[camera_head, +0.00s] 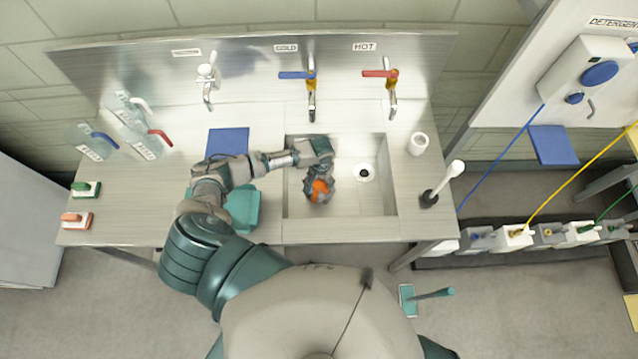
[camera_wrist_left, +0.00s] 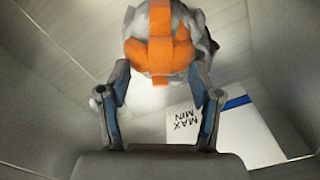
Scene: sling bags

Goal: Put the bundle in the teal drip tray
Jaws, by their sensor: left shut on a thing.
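The bundle (camera_head: 319,190) is a grey and orange wad in the sink basin's area. In the left wrist view it is a pale grey lump with crossing orange bands (camera_wrist_left: 160,50). My left gripper (camera_head: 318,180) is shut on it, with one finger on each side; in the left wrist view the fingertips (camera_wrist_left: 161,76) press at its lower sides. I cannot tell whether the bundle touches the basin floor. The teal drip tray (camera_head: 243,212) lies on the counter left of the sink, partly hidden under my left arm. My right gripper is out of view.
The sink basin (camera_head: 296,206) has a drain (camera_head: 364,173) at right. Taps with blue (camera_head: 296,75) and red (camera_head: 380,73) handles stand behind it. A blue mat (camera_head: 228,140) lies behind the tray. A white cup (camera_head: 418,143) and a plunger-like tool (camera_head: 442,183) stand right of the sink.

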